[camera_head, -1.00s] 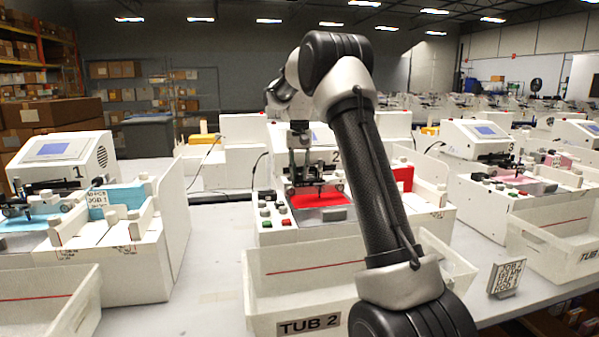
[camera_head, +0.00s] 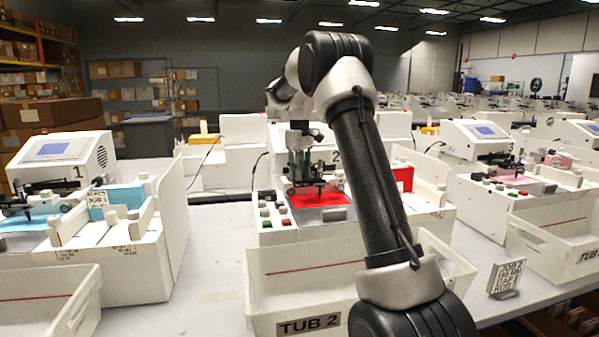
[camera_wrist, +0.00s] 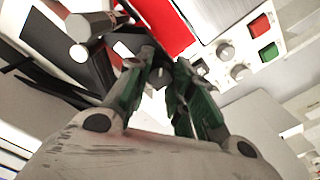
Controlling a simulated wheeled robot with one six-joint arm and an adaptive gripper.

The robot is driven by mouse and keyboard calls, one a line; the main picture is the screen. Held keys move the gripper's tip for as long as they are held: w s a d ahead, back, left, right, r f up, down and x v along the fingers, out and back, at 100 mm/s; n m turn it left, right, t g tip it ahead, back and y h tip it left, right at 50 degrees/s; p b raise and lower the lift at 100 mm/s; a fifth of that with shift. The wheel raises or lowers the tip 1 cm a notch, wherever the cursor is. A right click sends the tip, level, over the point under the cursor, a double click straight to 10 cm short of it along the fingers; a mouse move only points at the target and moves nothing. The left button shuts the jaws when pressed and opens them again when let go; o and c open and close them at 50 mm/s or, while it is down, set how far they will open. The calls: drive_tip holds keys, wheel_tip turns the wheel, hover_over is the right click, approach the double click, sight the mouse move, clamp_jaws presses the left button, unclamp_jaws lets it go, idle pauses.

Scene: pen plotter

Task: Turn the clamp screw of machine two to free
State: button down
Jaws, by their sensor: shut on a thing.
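Machine two (camera_head: 336,228) is the white plotter with red paper (camera_head: 320,199) on its bed, standing behind TUB 2. My gripper (camera_head: 301,176) points down over the machine's pen carriage. In the wrist view my gripper (camera_wrist: 166,72) has its green-grey fingers closed around a small grey knob, the clamp screw (camera_wrist: 159,79), at the carriage. The fingers hide much of the screw, so its angle cannot be told. The red paper (camera_wrist: 165,22) lies just beyond the fingertips.
Control knobs (camera_wrist: 225,51) and red and green buttons (camera_wrist: 264,38) sit on the panel near the gripper. TUB 2 (camera_head: 309,325) stands in front. Machine one (camera_head: 70,150) is at left, machine three (camera_head: 478,140) at right. A printed block (camera_head: 507,277) stands near the table edge.

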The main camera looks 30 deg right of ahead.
drive_tip(key=shift+n, duration=0.6)
drive_tip(key=c, duration=1.2)
unclamp_jaws()
wheel_tip(320, 180, up, 12)
